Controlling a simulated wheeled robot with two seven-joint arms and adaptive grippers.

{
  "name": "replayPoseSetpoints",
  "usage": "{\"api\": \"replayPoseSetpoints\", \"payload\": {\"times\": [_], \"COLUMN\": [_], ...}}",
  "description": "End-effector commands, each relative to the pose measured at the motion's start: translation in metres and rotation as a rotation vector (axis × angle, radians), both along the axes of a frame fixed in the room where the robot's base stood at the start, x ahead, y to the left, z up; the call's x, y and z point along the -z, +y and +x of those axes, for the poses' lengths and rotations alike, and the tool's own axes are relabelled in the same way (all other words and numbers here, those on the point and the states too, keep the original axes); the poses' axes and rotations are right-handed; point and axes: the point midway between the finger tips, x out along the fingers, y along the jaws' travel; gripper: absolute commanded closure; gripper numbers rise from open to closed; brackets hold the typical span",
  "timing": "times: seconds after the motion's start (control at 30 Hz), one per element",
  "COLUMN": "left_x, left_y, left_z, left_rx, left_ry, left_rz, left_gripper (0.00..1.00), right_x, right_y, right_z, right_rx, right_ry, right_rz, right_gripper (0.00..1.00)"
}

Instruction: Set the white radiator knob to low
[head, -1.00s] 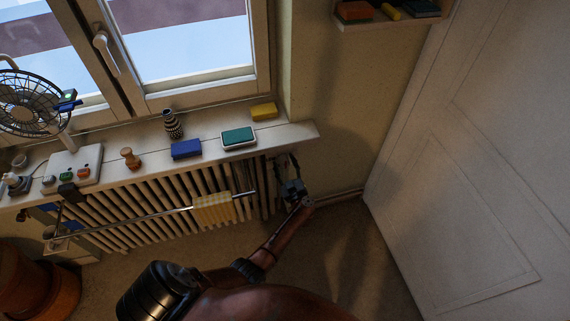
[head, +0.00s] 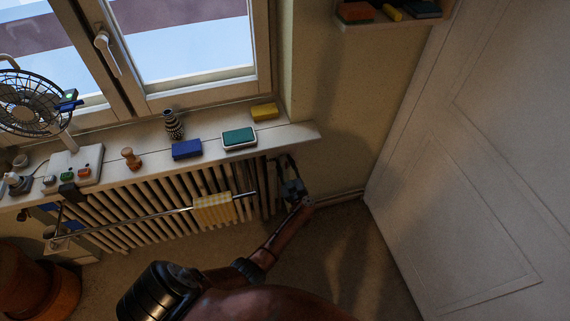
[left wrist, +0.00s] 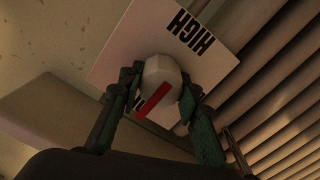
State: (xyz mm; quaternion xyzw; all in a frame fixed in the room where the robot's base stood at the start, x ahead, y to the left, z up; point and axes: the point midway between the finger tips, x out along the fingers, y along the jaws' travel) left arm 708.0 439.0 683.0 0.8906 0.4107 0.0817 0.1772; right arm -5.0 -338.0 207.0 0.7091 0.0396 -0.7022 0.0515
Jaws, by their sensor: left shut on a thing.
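The white radiator knob (left wrist: 160,75) is in the middle of the left wrist view, with a red stripe along it that runs toward the lower left. Behind it is a tilted white plate (left wrist: 203,62) with HIGH printed upside down at its upper right. A second label by the stripe's lower end is mostly covered. My left gripper (left wrist: 160,84) has one finger on each side of the knob and is shut on it. In the head view my left gripper (head: 292,189) is at the radiator's right end, and the knob cannot be made out there. My right gripper is out of view.
The ribbed radiator (head: 150,207) stands under a sill (head: 212,151) holding several small objects and a fan (head: 30,103). A rail with a yellow checked cloth (head: 213,208) runs in front. A white door (head: 480,170) is at the right, with clear floor before it.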

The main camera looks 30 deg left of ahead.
Motion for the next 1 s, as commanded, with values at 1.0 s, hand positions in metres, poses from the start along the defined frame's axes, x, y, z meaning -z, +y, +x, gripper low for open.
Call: {"api": "replayPoseSetpoints", "payload": {"times": [1.0], "left_x": [0.0034], "left_y": [-0.0004], "left_z": [-0.0013], "left_rx": [-0.001], "left_ry": [-0.515], "left_rz": [-0.443], "left_gripper": [0.93], "right_x": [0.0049], "right_y": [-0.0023], "right_z": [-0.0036], "right_rx": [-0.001], "right_ry": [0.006], "right_rz": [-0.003], "right_gripper": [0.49]}}
